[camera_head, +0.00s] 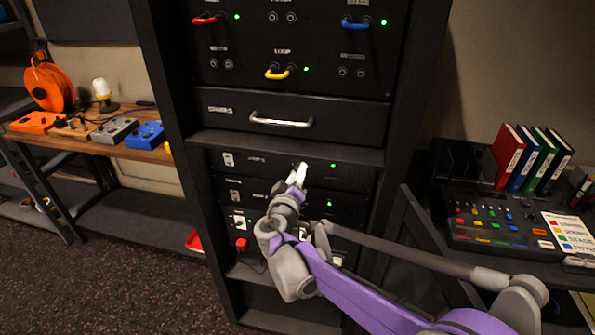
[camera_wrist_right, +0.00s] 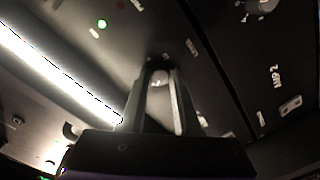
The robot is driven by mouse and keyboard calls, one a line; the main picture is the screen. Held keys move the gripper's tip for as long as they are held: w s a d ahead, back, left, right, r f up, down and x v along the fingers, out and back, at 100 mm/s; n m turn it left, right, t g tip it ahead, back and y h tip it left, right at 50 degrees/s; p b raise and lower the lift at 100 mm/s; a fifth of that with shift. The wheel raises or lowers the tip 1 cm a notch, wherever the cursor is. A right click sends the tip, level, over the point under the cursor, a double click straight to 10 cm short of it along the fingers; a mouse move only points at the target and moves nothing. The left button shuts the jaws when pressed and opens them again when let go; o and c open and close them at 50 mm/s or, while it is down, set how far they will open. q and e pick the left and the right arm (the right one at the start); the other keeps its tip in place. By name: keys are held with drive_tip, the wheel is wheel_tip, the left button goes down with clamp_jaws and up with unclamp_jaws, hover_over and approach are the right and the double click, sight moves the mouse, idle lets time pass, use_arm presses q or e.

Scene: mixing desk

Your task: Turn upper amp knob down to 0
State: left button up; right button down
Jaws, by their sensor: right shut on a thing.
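The upper amp (camera_head: 345,177) is a black rack unit below the drawer, with a small white switch at its left and a lit green light at its right. My right gripper (camera_head: 299,170) reaches its front panel at the middle. In the right wrist view, my right gripper (camera_wrist_right: 161,88) has its two fingers closed around the amp's small knob (camera_wrist_right: 160,76). The fingers hide most of the knob, and I cannot read its setting. My left gripper is in neither view.
The lower amp (camera_head: 345,208) sits directly below, its knob (camera_wrist_right: 265,5) showing in the wrist view. A drawer with a metal handle (camera_head: 282,122) is above. A mixing desk (camera_head: 500,225) stands right, and a wooden bench (camera_head: 95,143) with pedals stands left.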

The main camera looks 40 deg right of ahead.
drive_tip(key=n, duration=1.1)
drive_tip(key=n+h, duration=0.1)
drive_tip(key=n, duration=1.1)
drive_tip(key=shift+w+a+g, duration=0.1)
drive_tip(key=shift+g, duration=0.3)
drive_tip(key=shift+n, duration=0.3)
drive_tip(key=c, duration=0.6)
unclamp_jaws()
drive_tip(key=v, duration=1.1)
drive_tip(key=shift+f, duration=0.1)
